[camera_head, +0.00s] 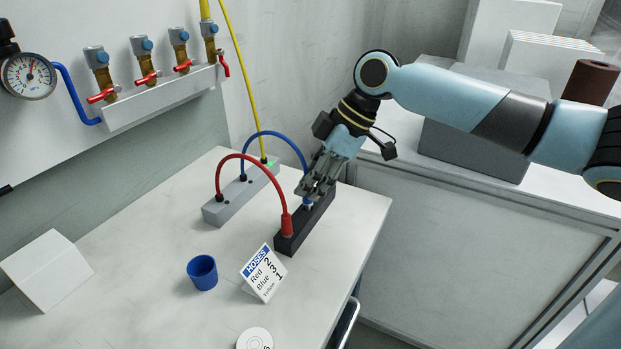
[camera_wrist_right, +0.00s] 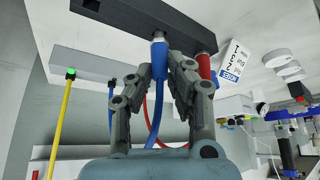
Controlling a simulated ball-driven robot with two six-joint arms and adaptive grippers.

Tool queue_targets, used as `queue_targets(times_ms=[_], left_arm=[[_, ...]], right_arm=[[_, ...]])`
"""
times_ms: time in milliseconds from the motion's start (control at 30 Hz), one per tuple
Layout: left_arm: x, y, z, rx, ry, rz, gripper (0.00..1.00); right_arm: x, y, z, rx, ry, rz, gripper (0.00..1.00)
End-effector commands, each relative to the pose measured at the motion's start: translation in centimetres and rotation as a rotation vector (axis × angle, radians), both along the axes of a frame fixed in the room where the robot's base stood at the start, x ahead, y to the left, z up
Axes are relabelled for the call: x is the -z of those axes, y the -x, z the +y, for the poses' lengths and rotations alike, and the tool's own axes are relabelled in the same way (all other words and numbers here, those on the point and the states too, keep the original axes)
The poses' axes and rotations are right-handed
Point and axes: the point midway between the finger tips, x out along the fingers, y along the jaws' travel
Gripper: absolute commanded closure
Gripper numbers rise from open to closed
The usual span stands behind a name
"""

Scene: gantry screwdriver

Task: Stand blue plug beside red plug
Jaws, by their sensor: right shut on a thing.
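The blue plug (camera_head: 307,205) is at the end of a blue hose, between the fingers of my right gripper (camera_head: 313,192). In the right wrist view, my right gripper (camera_wrist_right: 167,66) is closed around the blue plug (camera_wrist_right: 159,54), whose pale tip meets the black block (camera_wrist_right: 130,18). I cannot tell how deep it sits. The red plug (camera_head: 287,225) stands upright in the near end of the black block (camera_head: 293,242); it also shows in the right wrist view (camera_wrist_right: 206,66). The blue plug is next to it, slightly apart. My left gripper is not in view.
A grey block (camera_head: 222,210) with a green light holds the other hose ends and a yellow hose (camera_head: 243,80). A blue cup (camera_head: 202,273), a hose-order card (camera_head: 264,274) and a white disc (camera_head: 254,340) are nearer.

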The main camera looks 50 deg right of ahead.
Motion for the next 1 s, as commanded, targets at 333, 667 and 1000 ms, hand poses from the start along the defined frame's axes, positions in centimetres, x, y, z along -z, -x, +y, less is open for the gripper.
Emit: queue_targets(times_ms=[333,667,1000], left_arm=[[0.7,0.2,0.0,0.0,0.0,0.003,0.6],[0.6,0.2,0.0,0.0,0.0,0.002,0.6],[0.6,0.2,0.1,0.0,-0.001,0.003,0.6]], right_arm=[[1.2,0.0,0.0,0.0,0.0,0.0,1.0],[1.1,0.0,0.0,-0.001,0.0,0.0,0.56],[-0.1,0.4,-0.7,-0.002,0.005,-0.002,0.56]])
